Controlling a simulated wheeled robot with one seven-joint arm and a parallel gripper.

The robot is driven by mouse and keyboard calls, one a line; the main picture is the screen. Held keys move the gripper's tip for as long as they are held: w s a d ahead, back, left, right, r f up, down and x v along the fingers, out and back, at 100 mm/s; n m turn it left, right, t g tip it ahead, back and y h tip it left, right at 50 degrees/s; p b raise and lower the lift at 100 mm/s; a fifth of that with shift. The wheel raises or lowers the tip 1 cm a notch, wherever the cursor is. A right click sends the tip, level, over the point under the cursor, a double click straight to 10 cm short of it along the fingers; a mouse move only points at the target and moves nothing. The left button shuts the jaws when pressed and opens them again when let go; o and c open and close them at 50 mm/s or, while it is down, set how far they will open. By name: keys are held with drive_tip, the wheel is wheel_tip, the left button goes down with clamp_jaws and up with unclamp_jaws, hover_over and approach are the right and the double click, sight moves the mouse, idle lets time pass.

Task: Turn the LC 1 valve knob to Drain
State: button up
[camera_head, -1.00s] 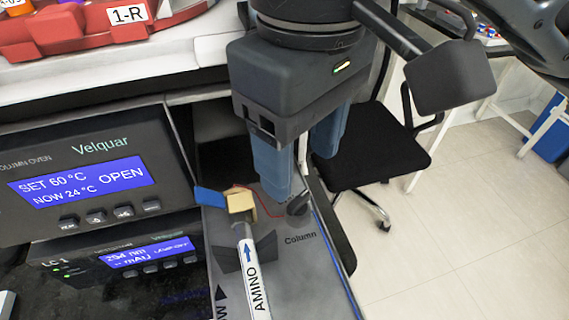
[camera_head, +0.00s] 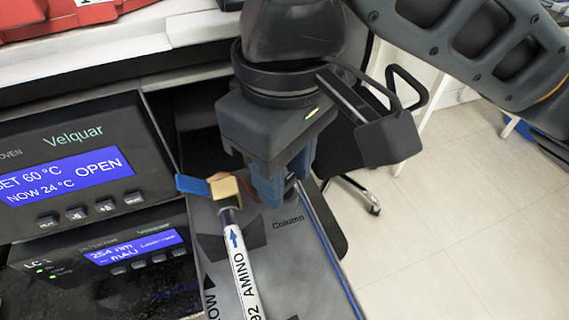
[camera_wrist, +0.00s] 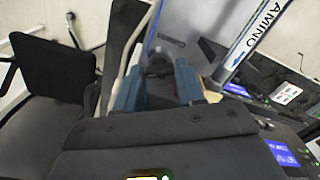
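The dark valve knob (camera_head: 292,187) is on the grey panel (camera_head: 275,265) beside the printed word "Column". It is mostly hidden behind my gripper's fingers, and its pointing direction is unclear. No "Drain" label is readable. My gripper (camera_head: 283,193) points down over the knob, its two blue fingers apart. In the wrist view my gripper (camera_wrist: 159,76) has a dark part, likely the knob, between the fingertips. I cannot tell whether the fingers touch it. The "LC 1" unit (camera_head: 75,262), with a lit blue screen, stands left of the panel.
A white column marked "AMINO" (camera_head: 245,275) lies on the panel, its end in a brass block (camera_head: 225,188) with a blue tab (camera_head: 193,185), close left of my gripper. The Velquar oven (camera_head: 75,160) is at left. A black chair (camera_wrist: 50,70) stands beyond the panel.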

drive_tip(key=c, duration=0.6)
drive_tip(key=shift+o, duration=0.2)
drive_tip(key=shift+r+n+p, duration=0.15)
drive_tip(key=shift+n+p, duration=0.35)
drive_tip(key=shift+n, duration=0.1)
drive_tip(key=shift+n+p, duration=0.3)
drive_tip(key=shift+n, duration=0.6)
drive_tip(key=o, duration=1)
drive_tip(key=shift+o, duration=0.2)
drive_tip(key=shift+r+p, duration=0.4)
drive_tip(key=shift+r, duration=3.35)
